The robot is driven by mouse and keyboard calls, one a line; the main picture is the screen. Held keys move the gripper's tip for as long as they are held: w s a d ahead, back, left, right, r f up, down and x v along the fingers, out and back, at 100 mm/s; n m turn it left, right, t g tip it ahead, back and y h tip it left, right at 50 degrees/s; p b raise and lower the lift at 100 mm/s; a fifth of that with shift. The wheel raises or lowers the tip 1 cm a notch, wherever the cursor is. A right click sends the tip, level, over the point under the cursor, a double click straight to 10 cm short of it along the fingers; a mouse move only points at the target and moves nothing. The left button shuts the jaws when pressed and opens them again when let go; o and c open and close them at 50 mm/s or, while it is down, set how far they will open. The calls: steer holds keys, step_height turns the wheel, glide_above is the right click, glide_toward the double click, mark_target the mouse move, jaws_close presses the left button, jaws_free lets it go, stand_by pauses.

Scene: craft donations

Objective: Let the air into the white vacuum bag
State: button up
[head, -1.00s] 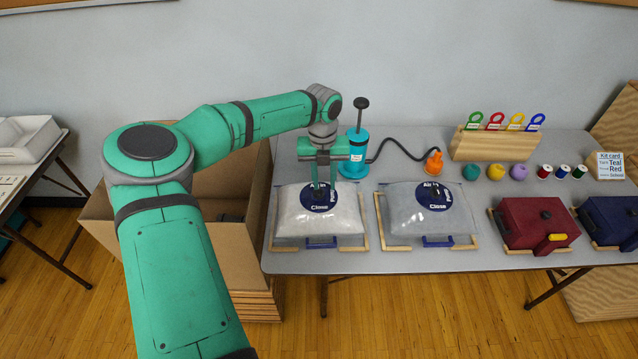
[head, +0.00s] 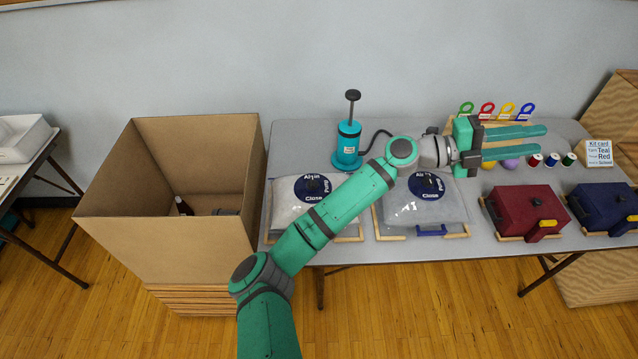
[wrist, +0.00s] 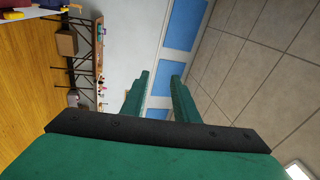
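The white vacuum bag (head: 288,207) lies puffed up on the table at the left, in a wooden frame. Its round blue label (head: 313,188) reads "Air in", "Pump" and "Close"; I cannot tell how its valve is set. My arm covers part of its right side. A greyer bag (head: 440,212) with a similar label lies to its right, partly behind my arm. My gripper (head: 541,140) is well to the right of both bags, above the back of the table, level and pointing right. Its fingers are apart and empty, as the wrist view (wrist: 159,78) also shows.
A blue pump (head: 348,145) with a black hose stands behind the bags. A tag rack, thread spools (head: 551,160), a kit card (head: 599,153), a red case (head: 527,212) and a blue case (head: 605,208) are at the right. A large open carton (head: 165,240) stands left.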

steer(key=w+a+r+n+t+h, duration=0.4)
steer(key=w+a+r+n+t, duration=0.15)
steer(key=a+n+t, duration=0.4)
steer(key=w+a+f+n+t+y, duration=0.2)
steer(key=a+f+n+t+y, duration=0.1)
steer(key=a+n+t+y, duration=0.4)
steer(key=w+a+f+n+t+y, duration=0.25)
steer(key=a+n+t+y, duration=0.2)
steer(key=n+t, duration=0.4)
steer(key=n+g+y, duration=0.5)
steer(key=n+y, duration=0.6)
steer(key=y, duration=0.3)
glide_toward(313, 188)
steer(key=w, duration=1.1)
steer(key=shift+w+a+r, duration=0.1)
steer(key=shift+w+a, duration=0.15)
steer(key=shift+w, duration=0.1)
steer(key=shift+s+d+h, duration=0.1)
steer(key=shift+d+h, duration=0.05)
steer(key=shift+h, duration=0.2)
steer(key=c, duration=0.6)
